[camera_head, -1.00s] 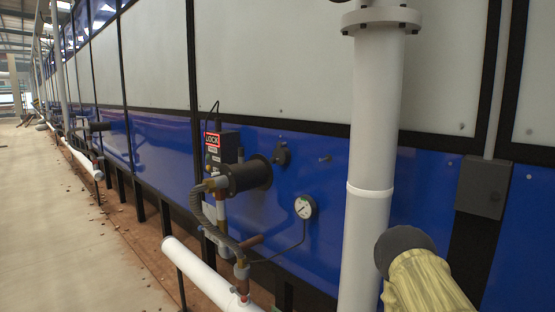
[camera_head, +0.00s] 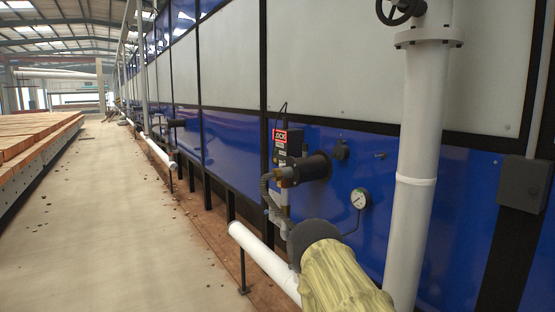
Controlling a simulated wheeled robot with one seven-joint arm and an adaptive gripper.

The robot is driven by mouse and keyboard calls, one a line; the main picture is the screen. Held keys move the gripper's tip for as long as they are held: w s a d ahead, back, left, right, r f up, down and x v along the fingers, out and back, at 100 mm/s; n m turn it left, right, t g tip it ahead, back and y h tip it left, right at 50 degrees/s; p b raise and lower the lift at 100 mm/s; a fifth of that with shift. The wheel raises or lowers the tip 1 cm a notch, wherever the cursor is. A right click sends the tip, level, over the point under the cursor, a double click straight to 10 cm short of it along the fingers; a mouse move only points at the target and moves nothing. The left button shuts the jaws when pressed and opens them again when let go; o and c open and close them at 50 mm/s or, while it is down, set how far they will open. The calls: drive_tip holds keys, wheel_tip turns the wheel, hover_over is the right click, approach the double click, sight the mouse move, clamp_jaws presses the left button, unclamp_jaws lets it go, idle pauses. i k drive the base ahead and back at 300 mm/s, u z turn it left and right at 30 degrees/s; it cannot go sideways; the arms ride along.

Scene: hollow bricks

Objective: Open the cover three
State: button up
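I see no cover marked three. A small control box (camera_head: 287,140) with a red label reading "LOCK" is fixed to the blue wall panel, beside a black cylinder (camera_head: 316,167) that sticks out of the wall. A grey closed box (camera_head: 523,185) is on the wall at the right edge, on a dark post. My arm's pale yellow link with a dark round end reaches up from the bottom, right of centre, and hides part of the piping there. My gripper's fingers are not visible.
A thick white vertical pipe (camera_head: 418,170) stands at the right, with a black handwheel (camera_head: 400,10) near its top. A white low pipe (camera_head: 265,262) and a gauge (camera_head: 360,198) are in front of the wall.

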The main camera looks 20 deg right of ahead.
sight(339, 154)
drive_tip(key=u, duration=0.3)
drive_tip(key=i, duration=1.35)
drive_tip(key=z, duration=0.5)
